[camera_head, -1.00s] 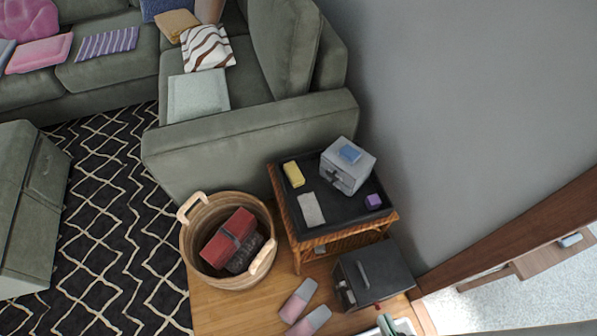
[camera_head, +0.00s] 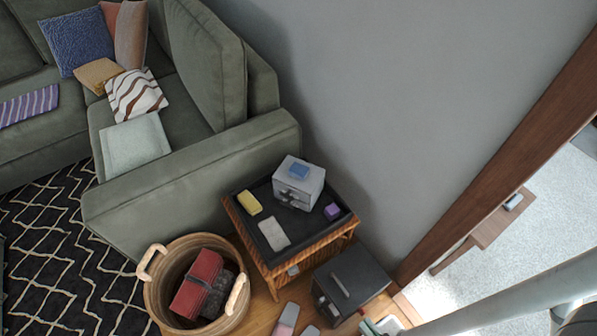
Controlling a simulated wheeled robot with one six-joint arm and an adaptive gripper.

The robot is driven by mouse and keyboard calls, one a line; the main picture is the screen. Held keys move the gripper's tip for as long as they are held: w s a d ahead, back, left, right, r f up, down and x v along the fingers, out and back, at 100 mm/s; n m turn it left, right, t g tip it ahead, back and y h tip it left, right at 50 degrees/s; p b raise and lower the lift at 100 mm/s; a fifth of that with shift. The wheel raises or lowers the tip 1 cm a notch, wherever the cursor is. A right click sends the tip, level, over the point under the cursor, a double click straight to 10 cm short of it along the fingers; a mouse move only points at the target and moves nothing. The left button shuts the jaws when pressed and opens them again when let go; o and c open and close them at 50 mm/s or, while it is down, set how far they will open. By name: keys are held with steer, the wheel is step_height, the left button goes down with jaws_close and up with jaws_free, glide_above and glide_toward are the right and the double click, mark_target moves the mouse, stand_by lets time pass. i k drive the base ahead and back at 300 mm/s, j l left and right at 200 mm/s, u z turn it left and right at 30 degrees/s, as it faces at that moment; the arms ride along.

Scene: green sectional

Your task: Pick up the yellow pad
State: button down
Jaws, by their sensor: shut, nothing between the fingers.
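The yellow pad (camera_head: 249,203) is a small block lying near the back left edge of the black tray top (camera_head: 256,238) of a wicker side table (camera_head: 262,270). Nothing covers it. A grey box (camera_head: 300,186) with a blue item (camera_head: 299,171) on top stands to its right. A pale grey pad (camera_head: 274,234) lies in front of it and a purple cube (camera_head: 332,211) is at the tray's right. A grey part of my arm crosses the lower right corner. My gripper's fingers are not in view.
A wicker basket (camera_head: 154,302) holding a red bundle (camera_head: 197,283) stands left of the table. A black box (camera_head: 351,281) stands in front of it on the right. The green sofa (camera_head: 190,190) is behind left, the grey wall (camera_head: 400,110) behind right.

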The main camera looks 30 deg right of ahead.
mark_target(245, 198)
steer(key=k+j+z, duration=0.1)
steer(key=j, duration=0.25)
steer(key=k+j, duration=0.2)
steer(key=j, duration=0.2)
steer(key=k+j+z, duration=0.15)
steer(key=j, duration=0.2)
steer(key=j+z, duration=0.2)
steer(key=j, duration=0.3)
steer(key=j+z, duration=0.15)
steer(key=j, duration=0.3)
steer(key=k+j+z, duration=0.2)
steer(key=j, duration=0.3)
steer(key=j+z, duration=0.2)
steer(key=j, duration=0.3)
steer(key=k+j+z, duration=0.2)
steer(key=j, duration=0.25)
steer(key=i+j+z, duration=0.15)
steer(key=j, duration=0.35)
steer(key=i+j+z, duration=0.15)
steer(key=j, duration=0.35)
steer(key=i+j+z, duration=0.15)
steer(key=j, duration=0.4)
steer(key=j+z, duration=0.15)
steer(key=j, duration=0.4)
steer(key=i+j, duration=0.1)
steer(key=i, duration=0.5)
